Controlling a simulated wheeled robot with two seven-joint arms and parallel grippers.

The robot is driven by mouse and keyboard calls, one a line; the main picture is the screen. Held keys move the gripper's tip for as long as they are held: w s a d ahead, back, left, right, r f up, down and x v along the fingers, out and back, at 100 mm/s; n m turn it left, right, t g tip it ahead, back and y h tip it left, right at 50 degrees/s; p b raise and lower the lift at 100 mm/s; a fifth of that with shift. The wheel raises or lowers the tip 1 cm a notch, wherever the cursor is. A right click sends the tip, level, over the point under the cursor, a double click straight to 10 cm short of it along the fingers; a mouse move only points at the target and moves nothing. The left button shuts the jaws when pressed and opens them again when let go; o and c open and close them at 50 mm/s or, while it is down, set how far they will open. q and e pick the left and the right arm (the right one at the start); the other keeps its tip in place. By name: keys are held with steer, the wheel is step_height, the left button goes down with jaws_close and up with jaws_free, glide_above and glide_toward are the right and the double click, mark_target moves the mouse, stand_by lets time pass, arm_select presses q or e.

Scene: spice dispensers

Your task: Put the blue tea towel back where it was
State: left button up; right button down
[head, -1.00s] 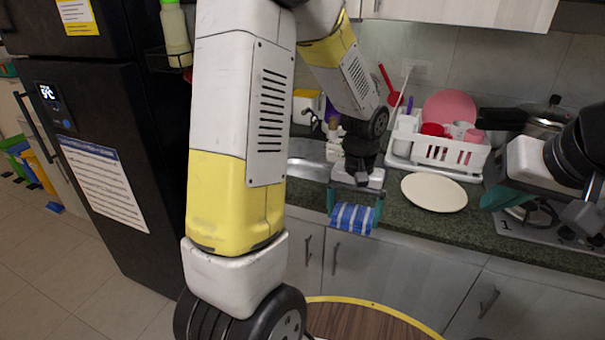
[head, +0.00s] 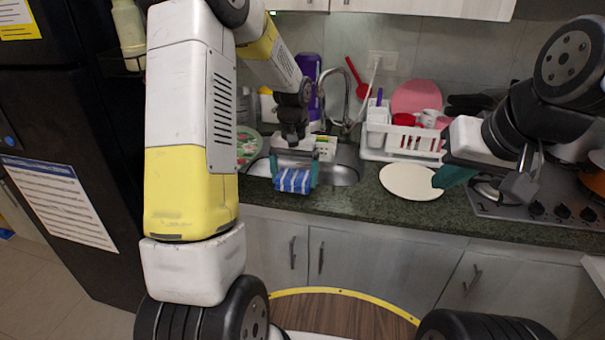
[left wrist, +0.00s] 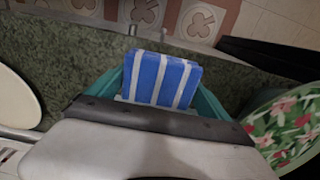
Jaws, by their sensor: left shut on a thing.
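The blue tea towel (head: 293,181), folded and striped with white, is between the teal fingers of my left gripper (head: 295,175). The gripper is shut on it, in front of the sink basin (head: 344,172) near the counter's front edge. The left wrist view shows the towel (left wrist: 161,79) between both fingers, with the dark counter behind it. I cannot tell whether the towel touches the counter. My right gripper (head: 457,176) is over the counter by the white plate and stove. One teal finger shows clearly, and its opening is hard to make out.
A white plate (head: 411,181) lies right of the sink, with a white dish rack (head: 402,150) behind it. A floral plate (head: 246,145) stands left of the sink. A tap (head: 345,88) rises behind the basin. The stove (head: 540,209) is at right.

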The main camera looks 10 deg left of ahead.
arm_select(q)
steer(key=shift+w+a+f, duration=0.15)
steer(key=shift+w+a, duration=0.15)
steer(key=shift+w, duration=0.1)
steer(key=shift+f, duration=1.7)
steer(key=o, duration=0.9)
steer(key=shift+f, duration=0.1)
step_height(320, 180, up, 12)
steer(key=shift+r, duration=0.1)
step_height(320, 180, up, 6)
steer(key=t, duration=0.1)
glide_above(293, 185)
steer(key=s+r+t, duration=0.2)
steer(key=s+r, duration=0.2)
steer(key=s, duration=0.3)
steer(key=shift+s+d+r+t+h, duration=0.2)
steer(key=shift+s+r+t+h, duration=0.25)
steer(key=shift+s, duration=1.75)
steer(key=shift+s+d+r+t+h, duration=0.25)
steer(key=shift+s+t, duration=0.35)
steer(key=shift+s, duration=1.6)
steer(key=shift+s+d+r+t+h, duration=0.2)
steer(key=shift+s+t+h, duration=0.3)
steer(key=shift+s, duration=1.7)
